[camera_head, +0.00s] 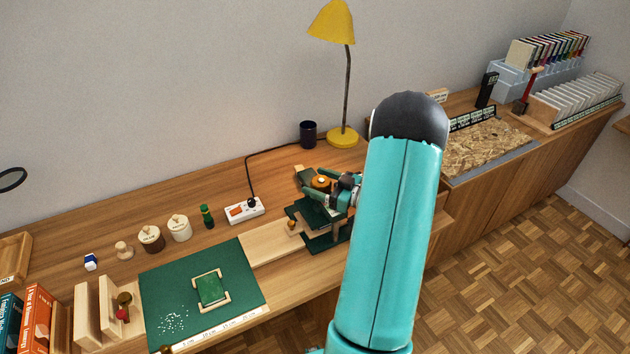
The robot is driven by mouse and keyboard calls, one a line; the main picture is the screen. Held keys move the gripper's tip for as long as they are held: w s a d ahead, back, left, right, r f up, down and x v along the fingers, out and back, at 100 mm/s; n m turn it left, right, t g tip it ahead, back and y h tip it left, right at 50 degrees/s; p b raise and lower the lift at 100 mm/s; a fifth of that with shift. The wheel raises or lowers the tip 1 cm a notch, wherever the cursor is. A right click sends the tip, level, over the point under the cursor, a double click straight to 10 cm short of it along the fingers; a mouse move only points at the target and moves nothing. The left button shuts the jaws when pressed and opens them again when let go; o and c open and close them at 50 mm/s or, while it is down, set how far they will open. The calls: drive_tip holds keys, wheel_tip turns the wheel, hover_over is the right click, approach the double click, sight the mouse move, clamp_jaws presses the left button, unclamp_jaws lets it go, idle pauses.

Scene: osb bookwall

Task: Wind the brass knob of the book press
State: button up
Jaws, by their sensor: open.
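The dark green book press (328,240) stands on the wooden bench, left of my teal arm. The brass knob (321,181) shows as a round orange-gold top above the press. My gripper (319,186) is open at the knob, with its fingers reaching in from the right, one on the far side and one on the near side. I cannot tell whether either finger touches the knob. My arm hides part of the bench to the right of the press.
A yellow lamp (342,138) and dark cup (308,133) stand behind the press. A white power strip (245,210) lies to its left. A green cutting mat (165,285) lies nearer the left, with a small green book (211,289) on it.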

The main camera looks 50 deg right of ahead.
drive_tip(key=shift+w+a, duration=0.2)
drive_tip(key=shift+w, duration=0.45)
drive_tip(key=c, duration=1)
drive_tip(key=shift+o, duration=0.2)
drive_tip(key=shift+n+y, duration=0.4)
drive_tip(key=shift+y, duration=0.2)
